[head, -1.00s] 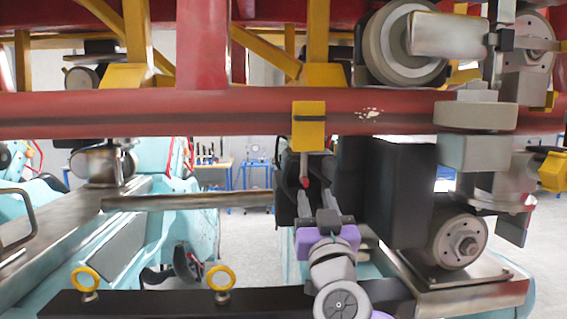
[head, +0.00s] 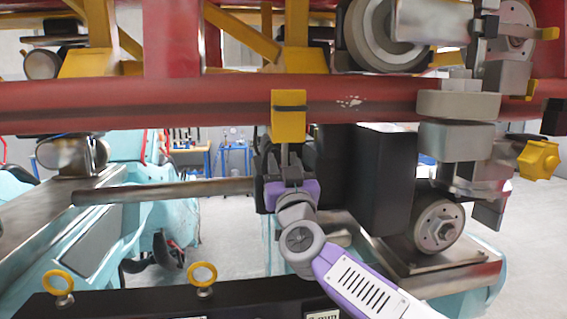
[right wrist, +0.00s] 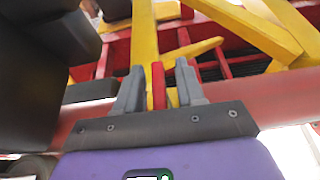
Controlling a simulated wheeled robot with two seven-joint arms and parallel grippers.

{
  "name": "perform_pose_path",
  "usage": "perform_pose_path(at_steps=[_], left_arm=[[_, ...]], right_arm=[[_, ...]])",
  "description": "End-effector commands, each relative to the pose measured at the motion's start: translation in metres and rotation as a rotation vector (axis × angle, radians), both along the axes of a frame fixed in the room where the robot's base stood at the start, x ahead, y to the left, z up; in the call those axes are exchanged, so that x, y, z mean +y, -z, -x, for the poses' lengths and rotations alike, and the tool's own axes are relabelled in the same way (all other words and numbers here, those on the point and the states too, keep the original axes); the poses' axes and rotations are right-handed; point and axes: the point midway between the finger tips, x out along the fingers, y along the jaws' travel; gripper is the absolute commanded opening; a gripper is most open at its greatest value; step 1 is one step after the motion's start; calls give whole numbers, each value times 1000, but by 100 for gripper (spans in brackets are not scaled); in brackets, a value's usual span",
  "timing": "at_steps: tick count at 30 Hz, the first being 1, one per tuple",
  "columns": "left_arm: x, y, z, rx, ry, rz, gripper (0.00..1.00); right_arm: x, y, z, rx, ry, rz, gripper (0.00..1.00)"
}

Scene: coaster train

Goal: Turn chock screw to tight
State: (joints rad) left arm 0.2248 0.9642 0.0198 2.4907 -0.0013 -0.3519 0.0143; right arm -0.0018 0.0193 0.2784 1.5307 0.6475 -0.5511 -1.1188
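A yellow chock block (head: 289,117) sits around the red rail (head: 215,100). A thin grey screw shaft (head: 284,153) hangs below it, its lower end hidden by my gripper. My right gripper (head: 285,168) points up from below, right under the chock. In the right wrist view the two grey fingers of my right gripper (right wrist: 159,88) stand apart. A narrow upright red piece (right wrist: 158,84), seemingly the red end of the screw, shows between them with gaps at both sides. I cannot tell its depth exactly. My left gripper is out of view.
A black housing (head: 382,185) stands close to the right of my gripper. A steel bar (head: 165,191) lies to the left. A black beam with yellow eye rings (head: 203,275) crosses the front. A yellow knob (head: 540,159) is at far right.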

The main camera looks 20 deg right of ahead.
Motion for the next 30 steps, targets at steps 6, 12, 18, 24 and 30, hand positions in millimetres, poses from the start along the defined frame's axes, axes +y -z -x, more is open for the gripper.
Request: perform_pose_path(at_steps=[6,12,18,24,30], left_arm=[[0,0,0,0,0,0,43],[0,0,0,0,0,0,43],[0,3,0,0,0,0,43],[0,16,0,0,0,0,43],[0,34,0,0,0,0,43]], right_arm=[[0,1,0,1,0,0,23],[0,0,0,0,0,0,0],[0,1,1,-1,-8,0,0],[0,2,1,-3,-56,0,0],[2,3,1,-3,-135,1,0]])
